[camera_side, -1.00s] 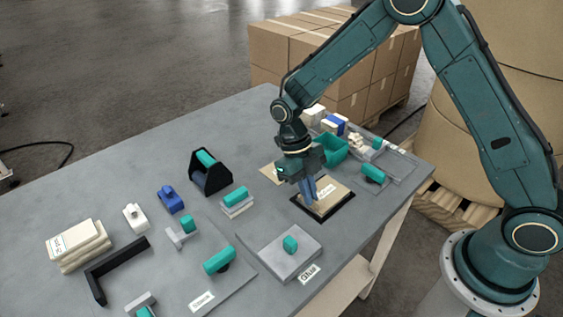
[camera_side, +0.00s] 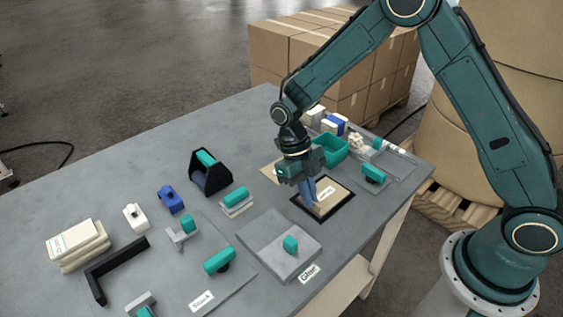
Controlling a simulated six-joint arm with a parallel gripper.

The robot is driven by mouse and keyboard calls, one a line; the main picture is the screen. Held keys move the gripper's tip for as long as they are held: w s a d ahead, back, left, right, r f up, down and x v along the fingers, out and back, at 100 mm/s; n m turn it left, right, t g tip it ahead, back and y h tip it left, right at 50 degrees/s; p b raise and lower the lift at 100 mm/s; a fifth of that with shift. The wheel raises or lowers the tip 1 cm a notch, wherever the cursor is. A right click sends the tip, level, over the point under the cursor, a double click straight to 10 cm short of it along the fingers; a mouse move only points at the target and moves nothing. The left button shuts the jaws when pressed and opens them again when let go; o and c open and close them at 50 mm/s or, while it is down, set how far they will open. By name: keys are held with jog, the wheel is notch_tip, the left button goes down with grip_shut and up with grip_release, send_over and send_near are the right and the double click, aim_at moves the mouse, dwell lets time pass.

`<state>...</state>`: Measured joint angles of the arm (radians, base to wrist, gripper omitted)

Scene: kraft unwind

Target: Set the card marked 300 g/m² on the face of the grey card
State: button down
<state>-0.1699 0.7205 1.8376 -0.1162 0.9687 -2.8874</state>
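My gripper (camera_side: 309,193) points down at the right of the table, with its blue fingers at a tan card (camera_side: 336,194). The card has a small white label whose print is too small to read, so I cannot confirm it is the 300 g/m² card. It lies within a black border (camera_side: 325,219), seemingly flat. The fingertips overlap the card's left part, and I cannot tell whether they are shut on it or apart. I cannot make out a grey card beneath it. A grey plate (camera_side: 262,237) with a teal block (camera_side: 290,244) lies nearer the camera.
A teal bin (camera_side: 334,149) stands close behind my gripper. A black holder (camera_side: 210,177), a black angle (camera_side: 112,270) and a stack of pale labelled pads (camera_side: 80,243) are to the left. Several small teal, blue and white pieces are scattered between; the far-left table is clear.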

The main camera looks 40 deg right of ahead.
jog(key=shift+f, duration=0.1)
jog(key=c, duration=1.1)
grip_release()
jog(key=shift+r, duration=4)
